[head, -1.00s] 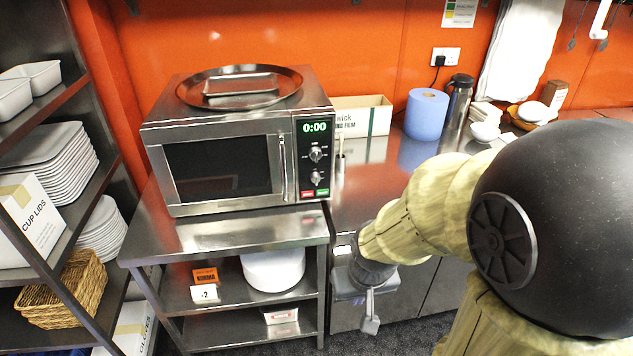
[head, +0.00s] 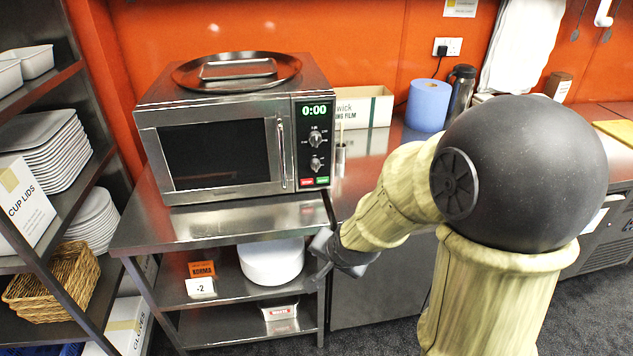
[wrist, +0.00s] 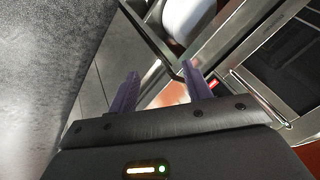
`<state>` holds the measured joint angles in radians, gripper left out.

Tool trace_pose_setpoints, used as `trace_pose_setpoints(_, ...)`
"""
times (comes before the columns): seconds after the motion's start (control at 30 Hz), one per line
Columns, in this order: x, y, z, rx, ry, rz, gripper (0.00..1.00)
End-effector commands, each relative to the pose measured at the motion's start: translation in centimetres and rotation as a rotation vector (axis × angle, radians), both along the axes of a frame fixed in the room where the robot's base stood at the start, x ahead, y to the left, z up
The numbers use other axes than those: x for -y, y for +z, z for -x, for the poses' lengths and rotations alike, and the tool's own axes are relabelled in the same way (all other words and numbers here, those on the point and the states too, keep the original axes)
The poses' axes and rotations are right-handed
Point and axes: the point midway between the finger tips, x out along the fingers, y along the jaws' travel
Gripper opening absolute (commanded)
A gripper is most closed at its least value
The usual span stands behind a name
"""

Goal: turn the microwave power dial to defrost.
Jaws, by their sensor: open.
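The steel microwave (head: 218,129) stands on a steel table, its door shut and its display reading 0:00. Its black control panel at the right carries two dials, an upper dial (head: 315,138) and a lower dial (head: 315,164). Their settings are too small to read. My gripper (wrist: 158,85) is open and empty in the wrist view, its two purple fingers apart. In the head view my arm's end is below and right of the panel, near the table's front right corner, apart from the dials. The microwave's front and handle (wrist: 260,96) show at the right of the wrist view.
A round steel tray (head: 237,72) lies on the microwave. The table (head: 215,226) has lower shelves holding white plates (head: 271,262). A film box (head: 366,106), a blue roll (head: 427,105) and a flask stand on the right counter. A loaded shelf rack is at the left.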

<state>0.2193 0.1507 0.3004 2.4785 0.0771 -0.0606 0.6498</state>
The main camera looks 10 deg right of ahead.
Motion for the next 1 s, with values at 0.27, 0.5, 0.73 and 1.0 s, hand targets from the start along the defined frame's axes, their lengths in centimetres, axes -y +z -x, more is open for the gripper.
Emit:
trace_pose_setpoints(0.27, -1.9, -3.7, -7.2, 0.215, -0.438, -0.463, 0.49)
trace_pose_setpoints(0.5, -2.1, -3.9, -12.1, 0.362, -0.776, -0.976, 0.49)
trace_pose_setpoints(0.73, -0.3, -2.8, -15.4, 0.46, -1.044, -1.557, 0.49)
trace_pose_setpoints(1.0, 2.1, -0.5, -16.6, 0.499, -1.164, -1.992, 0.49)
